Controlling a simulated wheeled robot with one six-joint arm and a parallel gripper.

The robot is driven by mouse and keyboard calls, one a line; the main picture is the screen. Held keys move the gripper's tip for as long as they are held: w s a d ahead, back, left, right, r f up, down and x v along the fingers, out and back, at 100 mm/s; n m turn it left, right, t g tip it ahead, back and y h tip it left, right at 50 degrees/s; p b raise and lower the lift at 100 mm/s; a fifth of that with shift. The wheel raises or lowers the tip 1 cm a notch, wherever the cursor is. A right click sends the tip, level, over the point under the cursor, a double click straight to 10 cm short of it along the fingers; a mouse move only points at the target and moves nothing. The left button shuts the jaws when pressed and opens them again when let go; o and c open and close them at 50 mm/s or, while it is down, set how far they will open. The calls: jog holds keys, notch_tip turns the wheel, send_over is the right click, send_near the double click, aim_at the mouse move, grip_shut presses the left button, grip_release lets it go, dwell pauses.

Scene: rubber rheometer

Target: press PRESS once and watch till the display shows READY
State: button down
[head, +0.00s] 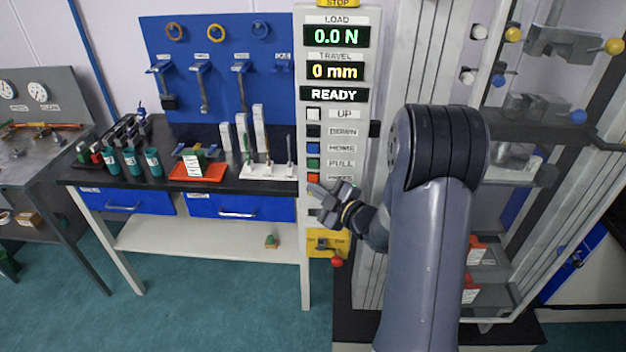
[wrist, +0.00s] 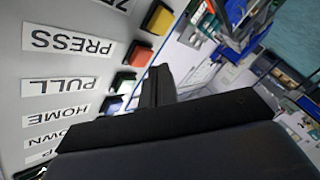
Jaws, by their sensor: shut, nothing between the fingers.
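The control panel (head: 365,130) stands upright with a display (head: 334,94) that reads READY. Above it the load readout (head: 335,36) shows 0.0 N and the travel readout (head: 335,71) shows 0 mm. The red PRESS button (head: 313,178) sits below the green PULL button (head: 313,163). My gripper (head: 315,189) is shut and empty, with its tips just below and in front of the PRESS button. In the wrist view the PRESS button (wrist: 140,54) shows beside its upside-down label (wrist: 72,42), near the dark fingers (wrist: 154,88). I see no clear contact.
A yellow button (wrist: 158,18) neighbours PRESS. A yellow box with a red knob (head: 337,261) is lower on the panel. Left is a bench with blue drawers (head: 235,207), green cups (head: 131,162) and a red tray (head: 212,171). The machine's frame (head: 400,60) stands right.

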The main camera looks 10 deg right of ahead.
dwell(0.7)
jog(key=shift+w+d+b, duration=0.15)
jog(key=shift+w+b, duration=0.2)
jog(key=shift+w, duration=0.05)
